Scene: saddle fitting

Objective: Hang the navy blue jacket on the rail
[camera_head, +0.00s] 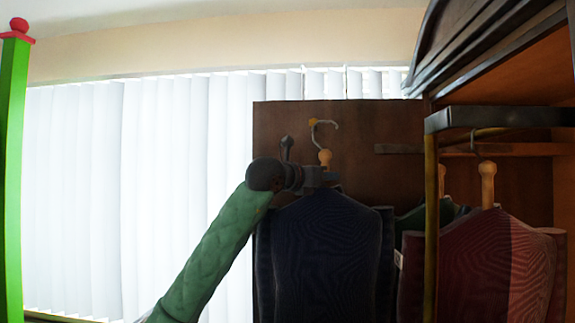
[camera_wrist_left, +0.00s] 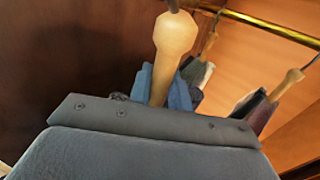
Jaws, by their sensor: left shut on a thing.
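The navy blue jacket (camera_head: 325,250) hangs upright from a hanger with a pale wooden neck (camera_head: 325,158) and a metal hook (camera_head: 325,128). My left gripper (camera_head: 318,177) is shut on the hanger just above the jacket's collar. The neck rises beyond the grey gripper in the left wrist view (camera_wrist_left: 172,50). The rail (camera_head: 515,148) runs inside the wardrobe to the right of the hook. It shows as a brass bar in the left wrist view (camera_wrist_left: 270,28). The held hook stands apart from the rail, to its left. My right gripper is not in view.
A red jacket (camera_head: 470,262) hangs in the wardrobe on a wooden-necked hanger, with a green garment (camera_head: 411,222) beside it. A dark bar (camera_head: 500,117) and a yellowish post (camera_head: 431,220) stand in front. A brown panel (camera_head: 380,125) is behind the jacket; white blinds (camera_head: 120,180) fill the left.

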